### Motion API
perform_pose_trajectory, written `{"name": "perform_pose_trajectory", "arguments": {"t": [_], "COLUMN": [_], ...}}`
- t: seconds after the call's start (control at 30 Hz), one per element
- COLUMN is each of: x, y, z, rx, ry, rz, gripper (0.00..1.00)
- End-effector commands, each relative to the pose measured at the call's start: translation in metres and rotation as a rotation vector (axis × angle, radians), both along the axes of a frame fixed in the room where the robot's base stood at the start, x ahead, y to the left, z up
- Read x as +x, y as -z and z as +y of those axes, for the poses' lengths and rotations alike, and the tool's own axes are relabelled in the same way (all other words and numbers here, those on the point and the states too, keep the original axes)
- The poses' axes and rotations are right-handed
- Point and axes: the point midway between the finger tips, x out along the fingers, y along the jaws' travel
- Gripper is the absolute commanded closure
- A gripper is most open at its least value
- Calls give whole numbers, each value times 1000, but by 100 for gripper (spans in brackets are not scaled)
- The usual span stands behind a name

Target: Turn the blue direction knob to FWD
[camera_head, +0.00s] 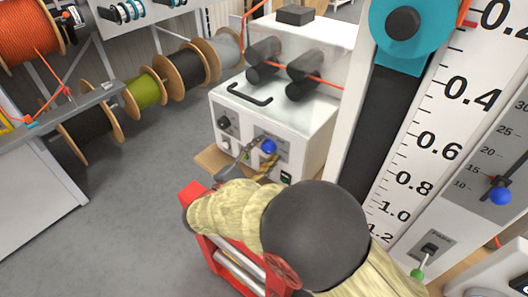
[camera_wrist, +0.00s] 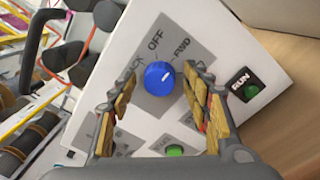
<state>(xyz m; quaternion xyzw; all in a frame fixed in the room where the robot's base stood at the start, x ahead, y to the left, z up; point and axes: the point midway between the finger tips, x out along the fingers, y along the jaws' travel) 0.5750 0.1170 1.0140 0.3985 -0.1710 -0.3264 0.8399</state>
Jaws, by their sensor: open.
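The blue direction knob (camera_head: 268,146) is on the front of the white machine (camera_head: 312,120). In the wrist view the blue knob (camera_wrist: 159,78) sits on a grey plate with OFF and FWD printed above it and a partly hidden label at its left. A small pale mark shows on the knob's right side; its exact setting is hard to read. My gripper (camera_head: 257,160) is open in front of the machine. In the wrist view my gripper (camera_wrist: 158,90) has one padded finger on each side of the knob, with gaps and no visible contact.
A green RUN switch (camera_wrist: 250,90) is right of the knob, and another green button (camera_wrist: 175,150) is below it. A black handle (camera_head: 249,95) and rollers (camera_head: 264,60) are above. A tall scale (camera_head: 440,130) stands to the right. Cable reels (camera_head: 145,90) line the left.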

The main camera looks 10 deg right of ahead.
Motion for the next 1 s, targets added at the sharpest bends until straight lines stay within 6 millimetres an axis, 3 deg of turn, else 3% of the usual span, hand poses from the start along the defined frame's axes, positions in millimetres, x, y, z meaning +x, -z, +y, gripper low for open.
{"name": "perform_pose_trajectory", "arguments": {"t": [0.33, 0.73, 1.0], "x": [-7, -63, -85], "y": [0, 3, 3], "z": [8, 61, 81], "rx": [0, -1, 0], "ry": [-3, -5, -1], "rz": [-1, 1, 0], "gripper": [51, 51, 51]}}
